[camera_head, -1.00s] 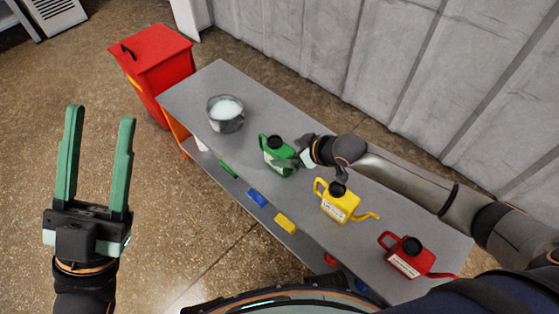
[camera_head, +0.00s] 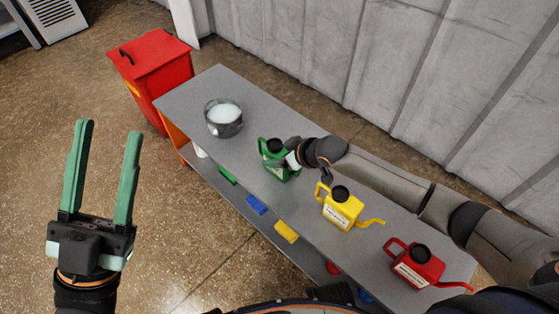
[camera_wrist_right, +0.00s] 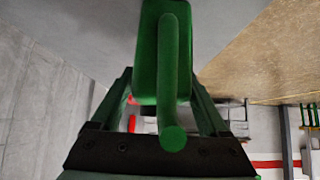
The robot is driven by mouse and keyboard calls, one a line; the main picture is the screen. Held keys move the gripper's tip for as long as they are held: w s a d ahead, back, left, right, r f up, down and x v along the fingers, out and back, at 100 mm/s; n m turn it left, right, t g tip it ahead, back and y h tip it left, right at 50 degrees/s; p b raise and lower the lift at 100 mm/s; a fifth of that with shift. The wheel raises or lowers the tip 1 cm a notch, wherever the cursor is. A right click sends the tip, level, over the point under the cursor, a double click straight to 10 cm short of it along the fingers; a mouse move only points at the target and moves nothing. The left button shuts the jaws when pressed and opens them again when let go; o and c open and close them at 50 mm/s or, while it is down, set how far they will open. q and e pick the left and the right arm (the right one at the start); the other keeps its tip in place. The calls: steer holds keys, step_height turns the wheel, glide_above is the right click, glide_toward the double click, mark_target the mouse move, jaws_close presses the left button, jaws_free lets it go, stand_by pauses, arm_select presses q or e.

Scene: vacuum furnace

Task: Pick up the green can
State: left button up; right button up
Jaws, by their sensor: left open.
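The green can (camera_head: 270,147) stands on the grey table (camera_head: 197,93), left of the yellow can. My right gripper (camera_head: 291,160) is at its right side and partly covers it. My left gripper (camera_head: 107,150) is open and empty over the floor at the left, far from the can.
A yellow can (camera_head: 342,209) and a red can (camera_head: 415,266) stand further right on the table. A metal pot (camera_head: 224,128) stands left of the green can. A red bin (camera_head: 153,62) is beyond the table's left end. Coloured blocks (camera_head: 256,204) lie on the lower shelf.

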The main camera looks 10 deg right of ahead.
steer(key=c, duration=1.2)
steer(key=shift+r, duration=0.1)
